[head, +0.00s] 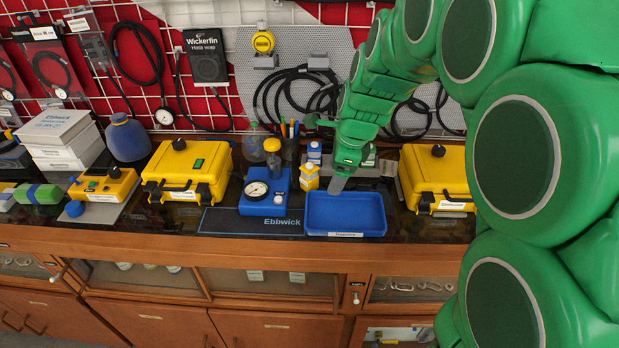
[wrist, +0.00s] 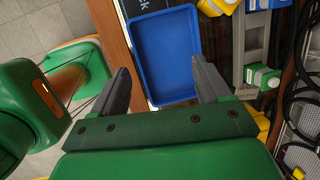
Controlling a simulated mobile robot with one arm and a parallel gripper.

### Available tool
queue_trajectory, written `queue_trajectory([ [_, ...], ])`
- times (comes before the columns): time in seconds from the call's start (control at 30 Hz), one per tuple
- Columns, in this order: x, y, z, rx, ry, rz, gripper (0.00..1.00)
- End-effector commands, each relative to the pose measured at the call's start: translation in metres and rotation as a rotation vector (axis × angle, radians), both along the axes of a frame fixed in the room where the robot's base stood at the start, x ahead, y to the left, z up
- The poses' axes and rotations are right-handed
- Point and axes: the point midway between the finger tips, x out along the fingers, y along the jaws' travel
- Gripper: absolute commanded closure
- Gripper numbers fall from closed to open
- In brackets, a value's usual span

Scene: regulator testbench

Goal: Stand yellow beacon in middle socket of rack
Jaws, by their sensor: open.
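The likely yellow beacon (head: 309,178), a small yellow block with white on it, stands left of the blue tray. It shows partly at the top edge of the wrist view (wrist: 218,6). A grey rack (wrist: 252,42) holds a blue-and-white block (wrist: 262,4) at one end and a green-and-white block (wrist: 262,76) at the other. Its middle looks empty. In the head view my gripper hides much of the rack. My gripper (head: 338,185) is open and empty above the tray; both fingers show in the wrist view (wrist: 160,68).
The blue tray (head: 345,231) is empty at the counter's front edge. A blue regulator stand with gauge (head: 257,190) is left of the beacon. Yellow cases (head: 187,168) (head: 436,175) flank the area. A pen cup (head: 290,145) and wall-hung cables (head: 300,90) are behind.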

Motion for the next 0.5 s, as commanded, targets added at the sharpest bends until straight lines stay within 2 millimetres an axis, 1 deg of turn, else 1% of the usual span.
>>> queue_trajectory([
  [0.03,0.014,0.006,-0.006,0.016,0.005,-0.058,0.23],
  [0.1,0.032,0.014,-0.011,0.043,0.005,-0.154,0.23],
  [0.3,0.081,0.034,-0.029,0.124,0.024,-0.419,0.23],
  [0.4,0.101,0.044,-0.039,0.161,0.034,-0.535,0.23],
  [0.5,0.116,0.05,-0.046,0.191,0.043,-0.623,0.23],
])
